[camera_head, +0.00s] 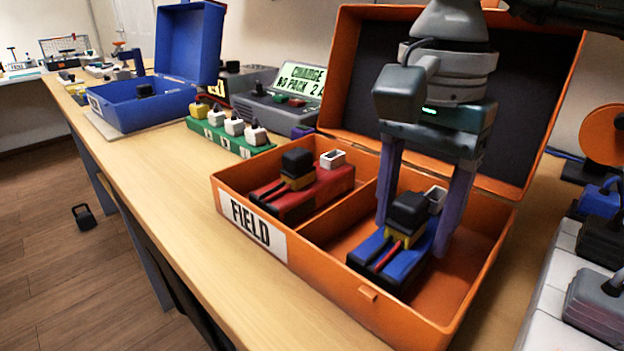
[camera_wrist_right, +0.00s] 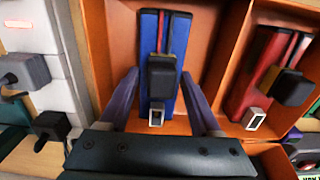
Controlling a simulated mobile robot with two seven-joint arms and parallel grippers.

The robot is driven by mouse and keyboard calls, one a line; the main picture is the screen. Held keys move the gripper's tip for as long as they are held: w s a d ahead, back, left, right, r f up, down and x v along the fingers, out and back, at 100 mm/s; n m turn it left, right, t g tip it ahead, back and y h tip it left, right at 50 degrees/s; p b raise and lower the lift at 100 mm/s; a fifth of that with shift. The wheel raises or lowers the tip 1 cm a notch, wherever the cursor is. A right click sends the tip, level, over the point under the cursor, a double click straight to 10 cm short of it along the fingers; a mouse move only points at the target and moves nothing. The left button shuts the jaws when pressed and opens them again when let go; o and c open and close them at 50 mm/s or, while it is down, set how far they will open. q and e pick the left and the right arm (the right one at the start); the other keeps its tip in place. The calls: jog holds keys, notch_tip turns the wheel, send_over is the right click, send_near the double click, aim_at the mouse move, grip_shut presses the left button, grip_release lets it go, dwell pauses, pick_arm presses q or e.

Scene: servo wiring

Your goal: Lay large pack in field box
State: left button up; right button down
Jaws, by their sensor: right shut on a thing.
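The orange field box (camera_head: 250,239) stands open on the bench, its front labelled FIELD. A divider splits it into two compartments. A blue pack (camera_head: 395,262) with a black plug and red and black leads lies in the right compartment. It also shows in the right wrist view (camera_wrist_right: 177,42). My right gripper (camera_head: 416,238) reaches down into that compartment, shut on the blue pack with one finger on each side. Whether the pack rests fully on the floor is hard to tell. A red pack (camera_head: 318,190) with a black plug lies in the left compartment. My left gripper is not in view.
The box's raised lid (camera_head: 345,70) stands behind my right arm. A green charger strip (camera_head: 217,137), a grey unit with a display (camera_head: 300,78) and an open blue box (camera_head: 150,110) stand to the left. Grey gear (camera_head: 600,300) crowds the right. The bench's front left is clear.

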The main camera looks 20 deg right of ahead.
jog(key=shift+f, duration=0.1)
jog(key=shift+c, duration=0.4)
grip_release()
notch_tip(320, 180, up, 12)
jog(key=shift+r+p, duration=0.15)
jog(key=shift+p, duration=0.3)
